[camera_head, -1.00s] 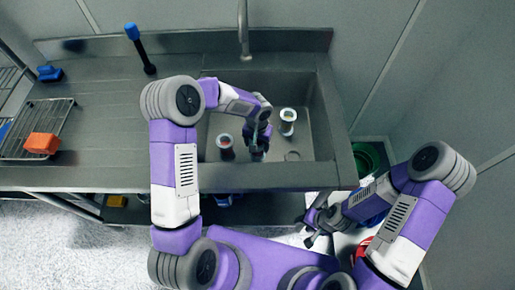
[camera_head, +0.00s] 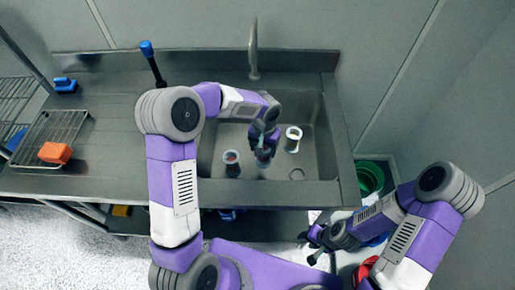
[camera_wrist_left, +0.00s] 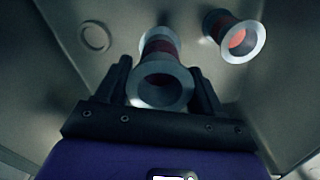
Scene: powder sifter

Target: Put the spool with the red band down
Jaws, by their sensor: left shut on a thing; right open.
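My left gripper (camera_head: 264,146) reaches into the sink and is shut on a spool (camera_wrist_left: 161,86) with pale flanges and a dark red band around its middle. In the left wrist view the spool sits between the two fingers, one flange facing the camera. In the head view the gripper partly hides this spool (camera_head: 263,160). I cannot tell whether its lower end touches the sink floor. My right gripper (camera_head: 316,242) is open and empty, low in front of the sink's right end.
A second spool, reddish inside (camera_head: 231,163), stands left of the held one; it also shows in the wrist view (camera_wrist_left: 236,40). A pale spool (camera_head: 293,138) stands to the right. The sink (camera_head: 330,150) has walls all round, a drain (camera_head: 297,174) and a faucet (camera_head: 253,50).

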